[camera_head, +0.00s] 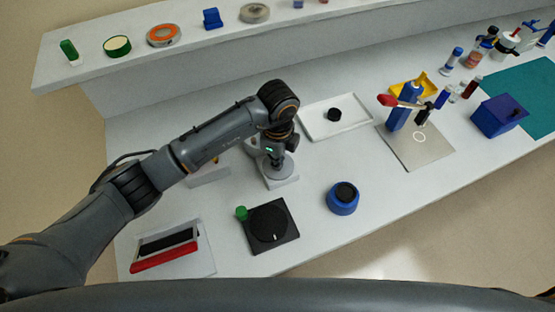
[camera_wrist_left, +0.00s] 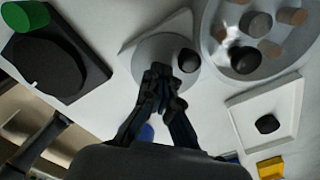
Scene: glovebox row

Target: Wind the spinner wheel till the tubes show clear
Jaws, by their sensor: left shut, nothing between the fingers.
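A grey wheel (camera_wrist_left: 152,48) on a pale square base (camera_head: 284,182) lies under my left gripper (camera_head: 274,160). A dark knob (camera_wrist_left: 188,60) stands near its rim. In the left wrist view my left gripper (camera_wrist_left: 161,78) is shut and empty, its fingertips over the wheel and left of the knob; I cannot tell whether they touch the wheel. Beside it a round pale bowl (camera_wrist_left: 212,62) holds several brownish round tube ends (camera_wrist_left: 270,49) and dark round pieces. In the head view my arm mostly hides this bowl. My right gripper is in neither view.
A black plate with a disc (camera_head: 268,226) and a green knob (camera_head: 241,213) stands in front. A blue round pot (camera_head: 342,200) is to its right. A white tray (camera_head: 315,130) lies behind, a red-edged case (camera_head: 165,258) at front left. The shelf (camera_head: 190,47) runs behind.

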